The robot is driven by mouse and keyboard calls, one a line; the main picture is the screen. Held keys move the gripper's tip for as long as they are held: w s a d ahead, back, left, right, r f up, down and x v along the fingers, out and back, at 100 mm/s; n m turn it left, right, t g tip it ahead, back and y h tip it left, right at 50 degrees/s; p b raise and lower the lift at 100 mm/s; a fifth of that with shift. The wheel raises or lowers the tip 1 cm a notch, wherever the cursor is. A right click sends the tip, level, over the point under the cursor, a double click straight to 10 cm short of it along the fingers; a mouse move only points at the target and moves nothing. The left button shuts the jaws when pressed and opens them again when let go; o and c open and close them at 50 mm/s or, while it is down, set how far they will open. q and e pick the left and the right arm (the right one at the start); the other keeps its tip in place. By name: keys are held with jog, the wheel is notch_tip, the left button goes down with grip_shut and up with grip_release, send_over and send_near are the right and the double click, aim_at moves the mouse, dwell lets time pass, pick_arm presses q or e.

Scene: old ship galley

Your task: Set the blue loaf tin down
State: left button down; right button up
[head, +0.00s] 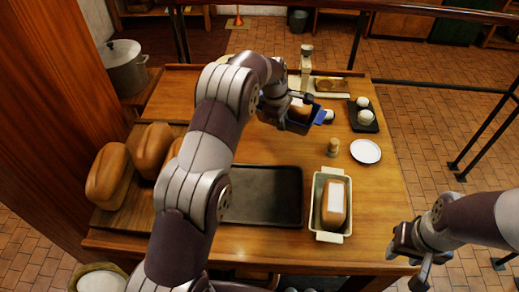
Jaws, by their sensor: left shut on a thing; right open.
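The blue loaf tin (320,117) is at the far middle of the table, with a brown loaf (300,108) showing in it. My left gripper (287,112) is shut on the tin, and my arm and fingers hide much of it. I cannot tell whether the tin touches the table (262,240). My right gripper (414,264) is open and empty at the table's front right corner, apart from everything.
A cream loaf tin (319,215) with a loaf stands front right, beside a dark empty tray (265,208). A white plate (366,151), a small wooden shaker (333,147), a dark tray (354,121) and a scale (306,62) stand further back. Several loaves (108,172) lie left.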

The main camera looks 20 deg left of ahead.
pick_arm(q)
jog(key=s+a+f+p, duration=0.1)
jog(key=a+f, duration=0.1)
jog(key=a, duration=0.1)
jog(key=s+a+f+p, duration=0.1)
jog(key=s+a+f, duration=0.1)
jog(key=a, duration=0.2)
jog(key=s+a+f+p, duration=0.1)
jog(key=a+f, duration=0.1)
jog(key=a, duration=0.1)
jog(key=shift+s+a+f, duration=0.25)
jog(key=shift+s+f, duration=0.05)
jog(key=shift+s, duration=0.1)
notch_tip(320, 180, down, 4)
jog(key=shift+s+r+p, duration=0.1)
jog(key=shift+r+p, duration=0.1)
jog(key=shift+p, duration=0.6)
jog(key=shift+f, duration=0.35)
jog(key=c, duration=1.6)
grip_release()
jog(key=shift+f, duration=0.15)
jog(key=o, duration=0.3)
jog(key=shift+o, duration=0.2)
